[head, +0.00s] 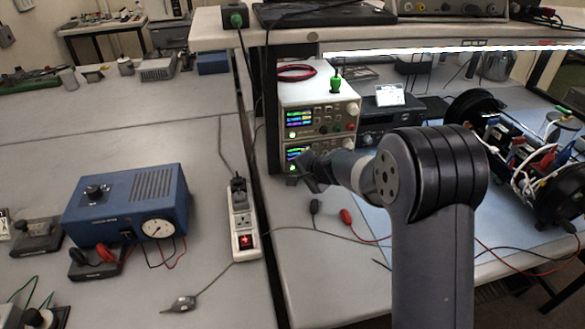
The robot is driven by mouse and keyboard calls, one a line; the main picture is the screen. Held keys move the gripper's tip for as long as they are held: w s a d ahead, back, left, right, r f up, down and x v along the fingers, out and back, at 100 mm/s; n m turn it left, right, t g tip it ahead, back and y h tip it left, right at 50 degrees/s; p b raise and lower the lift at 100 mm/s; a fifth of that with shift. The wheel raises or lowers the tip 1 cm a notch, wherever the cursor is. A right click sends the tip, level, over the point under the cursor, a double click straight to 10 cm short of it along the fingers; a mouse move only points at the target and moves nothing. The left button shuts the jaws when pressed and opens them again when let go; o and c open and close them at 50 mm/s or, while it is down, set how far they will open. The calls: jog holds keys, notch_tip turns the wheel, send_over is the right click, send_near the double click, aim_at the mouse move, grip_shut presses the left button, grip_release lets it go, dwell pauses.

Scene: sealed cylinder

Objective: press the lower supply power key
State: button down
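Two bench power supplies are stacked under the shelf at the right bench. The upper supply (325,119) has a lit display and a row of knobs and sockets. The lower supply (295,152) also has a lit display, and my gripper and arm cover much of its front. A small green-lit spot, perhaps its power key (292,168), shows at its lower left corner. My gripper (301,172) is dark and sits right in front of the lower supply's left part, close to that spot. I cannot tell whether it touches. Its fingers are too small and dark to read.
Black and red leads (346,216) lie on the bench before the supplies. A wired cylinder assembly (520,150) stands at the right. A power strip (243,222) and a blue box with a gauge (128,203) are on the left bench. The shelf (320,35) overhangs the supplies.

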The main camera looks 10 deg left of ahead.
dwell(0.7)
jog(key=shift+w+a, duration=0.2)
jog(key=shift+w, duration=0.2)
jog(key=shift+w+a, duration=0.15)
jog(key=shift+w, duration=0.15)
dwell(0.5)
dwell(0.4)
jog(key=shift+s+d+f+b, duration=0.1)
jog(key=shift+s+d+b, duration=0.2)
jog(key=shift+s+b, duration=0.3)
jog(key=shift+s, duration=0.1)
jog(key=shift+s+d, duration=0.1)
